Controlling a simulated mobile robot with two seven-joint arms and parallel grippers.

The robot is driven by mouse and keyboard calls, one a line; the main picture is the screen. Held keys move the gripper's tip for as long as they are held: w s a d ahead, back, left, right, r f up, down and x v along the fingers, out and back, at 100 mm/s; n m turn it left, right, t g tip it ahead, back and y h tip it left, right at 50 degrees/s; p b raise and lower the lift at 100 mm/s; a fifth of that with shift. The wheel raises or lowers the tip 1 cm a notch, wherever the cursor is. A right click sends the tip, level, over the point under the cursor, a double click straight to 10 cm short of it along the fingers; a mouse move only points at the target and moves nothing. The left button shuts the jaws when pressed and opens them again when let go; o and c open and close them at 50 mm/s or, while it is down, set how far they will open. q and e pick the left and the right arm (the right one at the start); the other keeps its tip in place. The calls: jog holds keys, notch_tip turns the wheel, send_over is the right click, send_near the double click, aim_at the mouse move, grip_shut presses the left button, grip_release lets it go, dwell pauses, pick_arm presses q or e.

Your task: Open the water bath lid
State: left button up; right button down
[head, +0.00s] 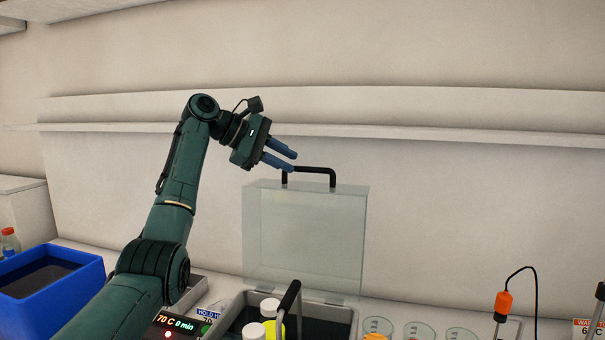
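The water bath (237,306) stands at the bottom centre, with its display (175,323) reading 70 C and 0 min. Its clear lid (305,235) stands upright at the back of the bath, so the bath's top is uncovered. A black lid handle (318,170) is on the lid's upper edge. My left gripper (294,162) is just above the handle's left end. Its two blue fingers are apart with nothing visible between them. I cannot tell whether the lower finger touches the handle. My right gripper is not in view.
White-capped bottles (270,307) and a black upright handle (289,299) are in the bath. A blue bin (82,272) is at left. Glass dishes (420,331) and an orange probe (503,302) are at right. A wall ledge (450,136) runs behind.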

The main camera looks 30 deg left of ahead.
pick_arm(q)
jog(key=v, duration=0.6)
jog(key=shift+s+a+r+b, duration=0.15)
jog(key=shift+s+r+b, duration=0.05)
jog(key=shift+r+b, duration=0.15)
jog(key=shift+f, duration=0.1)
